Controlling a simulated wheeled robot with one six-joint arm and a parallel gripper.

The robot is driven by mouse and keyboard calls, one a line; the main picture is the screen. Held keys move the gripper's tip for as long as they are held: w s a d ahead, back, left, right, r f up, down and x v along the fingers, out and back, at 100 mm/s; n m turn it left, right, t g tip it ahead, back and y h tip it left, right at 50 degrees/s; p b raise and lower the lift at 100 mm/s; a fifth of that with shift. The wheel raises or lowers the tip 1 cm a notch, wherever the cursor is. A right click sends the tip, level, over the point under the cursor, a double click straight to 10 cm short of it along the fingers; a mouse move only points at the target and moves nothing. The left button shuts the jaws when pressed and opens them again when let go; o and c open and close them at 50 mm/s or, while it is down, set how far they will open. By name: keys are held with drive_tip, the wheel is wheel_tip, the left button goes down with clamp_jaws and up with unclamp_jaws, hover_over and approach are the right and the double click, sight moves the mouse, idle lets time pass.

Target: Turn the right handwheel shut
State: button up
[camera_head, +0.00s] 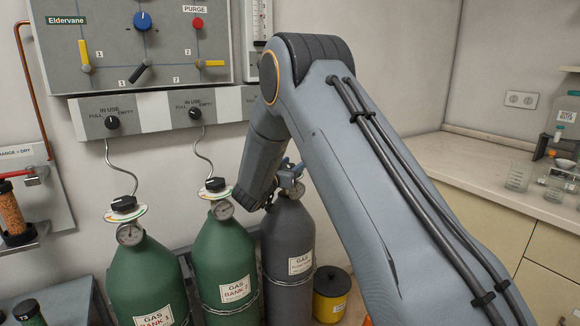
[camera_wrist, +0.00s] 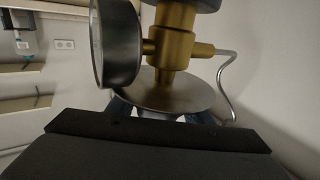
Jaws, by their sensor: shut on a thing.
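Three gas cylinders stand in a row, each with a valve at its top. The right one is grey (camera_head: 287,243). My gripper (camera_head: 289,174) is at its top, its blue fingers closed around the valve-top handwheel, which is mostly hidden by the fingers and my wrist. The wrist view shows the blue fingertips (camera_wrist: 160,114) against a round plate (camera_wrist: 165,92), beside a brass valve body (camera_wrist: 174,45) and a dark round gauge (camera_wrist: 117,43). The black handwheels of the middle (camera_head: 215,184) and left (camera_head: 123,203) green cylinders are free.
A control panel (camera_head: 110,60) and a selector strip (camera_head: 160,109) hang above the cylinders. Thin hoses (camera_head: 122,168) run down to the green ones. A yellow can (camera_head: 331,296) stands right of the grey cylinder. A counter (camera_head: 480,165) with glassware is at the right.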

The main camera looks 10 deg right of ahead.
drive_tip(key=shift+s+d+r+m+g+h, duration=0.1)
drive_tip(key=shift+m+g+h, duration=0.3)
drive_tip(key=shift+g+h, duration=0.05)
drive_tip(key=shift+s+d+m+g+h, duration=0.1)
drive_tip(key=shift+m+g+h, duration=0.3)
drive_tip(key=shift+g+h, duration=0.05)
drive_tip(key=o, duration=1.1)
drive_tip(key=shift+d, duration=0.1)
drive_tip(key=shift+c, duration=0.2)
drive_tip(key=shift+s+a, duration=0.3)
drive_tip(key=shift+a, duration=0.2)
drive_tip(key=b+v, duration=0.1)
drive_tip(key=v, duration=0.5)
drive_tip(key=shift+s+a, duration=0.25)
